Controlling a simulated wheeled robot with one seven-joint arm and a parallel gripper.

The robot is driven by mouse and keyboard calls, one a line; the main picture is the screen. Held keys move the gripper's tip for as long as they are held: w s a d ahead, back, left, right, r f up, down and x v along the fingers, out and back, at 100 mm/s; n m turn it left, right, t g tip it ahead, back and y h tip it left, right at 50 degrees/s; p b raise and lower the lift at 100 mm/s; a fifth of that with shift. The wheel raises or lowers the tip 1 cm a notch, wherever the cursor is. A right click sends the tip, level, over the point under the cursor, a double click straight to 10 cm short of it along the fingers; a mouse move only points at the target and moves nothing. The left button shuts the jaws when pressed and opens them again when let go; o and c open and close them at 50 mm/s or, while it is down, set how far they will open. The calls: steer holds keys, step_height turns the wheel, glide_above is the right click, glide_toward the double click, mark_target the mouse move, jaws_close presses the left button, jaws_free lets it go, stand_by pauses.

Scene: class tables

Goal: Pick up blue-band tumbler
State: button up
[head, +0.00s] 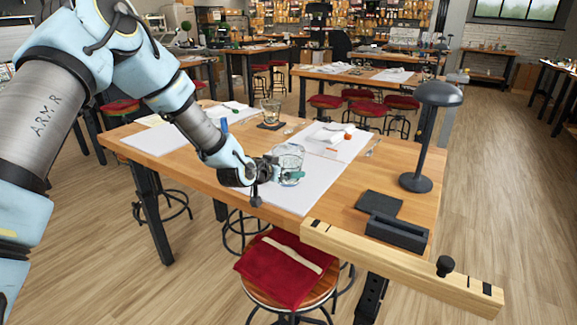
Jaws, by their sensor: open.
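A clear glass tumbler (290,153) stands on the white paper (300,195) near the front of the wooden table. A teal patch shows low on it; I cannot tell whether this is its band or part of a finger. My gripper (284,171) reaches in from the left, low at the tumbler. Its fingers are open and overlap the glass in this view; whether they touch it is unclear. A second clear glass (271,110) stands farther back on a dark coaster (270,126).
A dark desk lamp (417,184) stands at the table's right. A black tray (397,231) and a dark flat pad (379,203) lie near the front right. A stool with red cloth (275,270) stands in front.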

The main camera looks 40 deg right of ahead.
steer(key=c, duration=1.3)
steer(key=shift+r, duration=0.15)
